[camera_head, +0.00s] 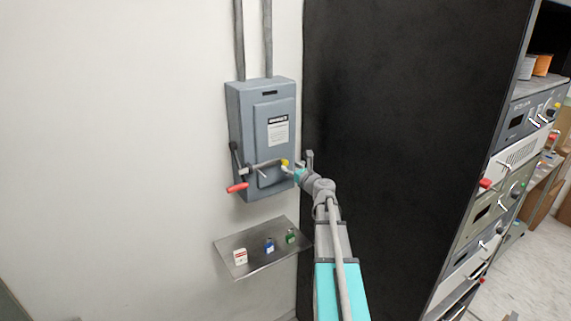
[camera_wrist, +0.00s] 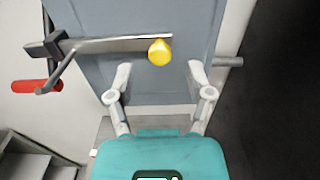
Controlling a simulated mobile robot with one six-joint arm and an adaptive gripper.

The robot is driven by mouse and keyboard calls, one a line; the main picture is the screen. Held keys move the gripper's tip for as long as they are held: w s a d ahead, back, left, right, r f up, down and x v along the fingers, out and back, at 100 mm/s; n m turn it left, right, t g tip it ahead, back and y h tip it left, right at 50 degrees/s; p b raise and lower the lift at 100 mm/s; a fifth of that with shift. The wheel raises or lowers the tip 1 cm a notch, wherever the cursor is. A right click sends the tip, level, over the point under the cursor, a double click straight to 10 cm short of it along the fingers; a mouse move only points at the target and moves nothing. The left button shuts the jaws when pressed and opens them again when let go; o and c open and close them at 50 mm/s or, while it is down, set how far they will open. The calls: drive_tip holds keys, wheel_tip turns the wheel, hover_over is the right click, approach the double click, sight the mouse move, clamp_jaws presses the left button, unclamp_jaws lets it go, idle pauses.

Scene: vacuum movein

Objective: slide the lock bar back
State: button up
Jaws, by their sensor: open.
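A grey switch box (camera_head: 275,105) hangs on the wall. Its lock bar (camera_wrist: 115,44) is a flat grey metal bar lying across the lower front, and it also shows in the head view (camera_head: 262,165). A yellow knob (camera_wrist: 160,52) sits at the bar's right end. A lever with a red handle (camera_head: 237,187) is at the box's left side; the handle also shows in the wrist view (camera_wrist: 38,85). My gripper (camera_wrist: 160,74) is open and empty. In the wrist view the knob appears between and just beyond its fingertips; contact cannot be told.
A metal shelf (camera_head: 240,272) below the box carries a white-and-red tag (camera_head: 240,257), a blue padlock (camera_head: 269,245) and a green padlock (camera_head: 291,236). A tall black panel (camera_head: 400,120) stands close on the right, with rack equipment (camera_head: 490,210) beyond. The left wall is clear.

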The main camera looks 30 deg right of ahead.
sight(287, 163)
drive_tip(key=shift+w, duration=2.15)
clamp_jaws()
